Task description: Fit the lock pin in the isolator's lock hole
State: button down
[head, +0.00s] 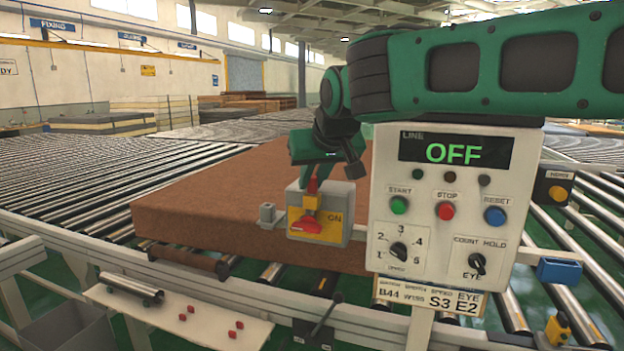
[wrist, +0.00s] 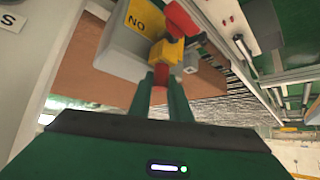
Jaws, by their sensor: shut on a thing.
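My gripper (head: 313,181) is above the isolator's front, pointing down, shut on the red end of the lock pin (wrist: 162,83). A yellow block (wrist: 167,51) lies directly beyond the red end, against the isolator's front. I cannot tell whether this block belongs to the pin or the isolator. The lock hole and the pin's tip are hidden.
A control box (head: 450,210) showing OFF stands close to the right of the isolator. A brown mattress (head: 210,205) lies on the rollers behind. A small grey bracket (head: 270,215) sticks up left of the isolator. A white shelf (head: 185,312) with several red bits is below.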

jog(key=shift+f, duration=0.2)
jog(key=c, duration=1.6)
grip_release()
jog(key=shift+o, duration=0.2)
jog(key=shift+f, duration=0.1)
jog(key=shift+d, duration=0.15)
jog(key=v, duration=1.1)
